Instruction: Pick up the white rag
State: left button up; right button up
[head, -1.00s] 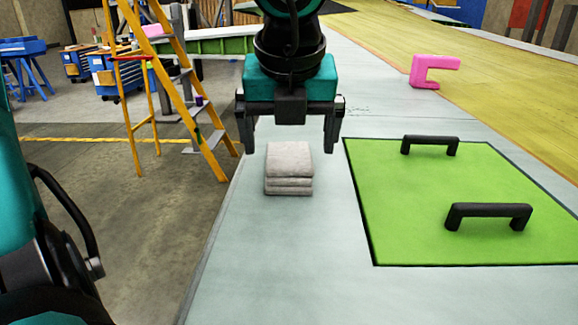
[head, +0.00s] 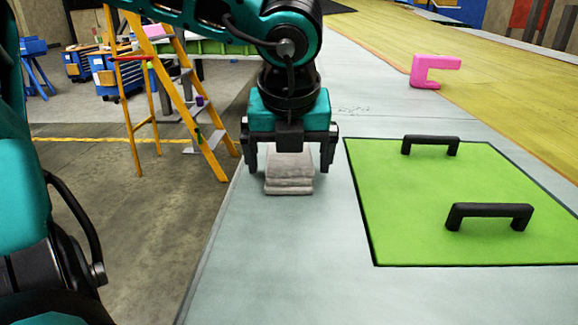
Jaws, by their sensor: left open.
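The white rag (head: 289,180) is a folded, greyish-white stack lying on the pale wing surface (head: 290,255), close to its left edge. My left gripper (head: 288,170) points down over the rag. Its jaws are open, one finger to the left of the rag and one to the right, with small gaps at the sides. The gripper body hides the rag's far upper part. I cannot tell exactly how far down the fingertips reach. My right gripper is not in view.
A green panel (head: 450,235) with two black handles (head: 489,211) lies right of the rag. A pink clamp (head: 432,72) stands farther back. A yellow ladder (head: 190,95) stands on the floor at left. The near surface is clear.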

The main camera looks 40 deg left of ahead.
pick_arm(q)
jog(key=shift+f, duration=0.1)
jog(key=shift+c, duration=0.3)
jog(key=c, duration=1)
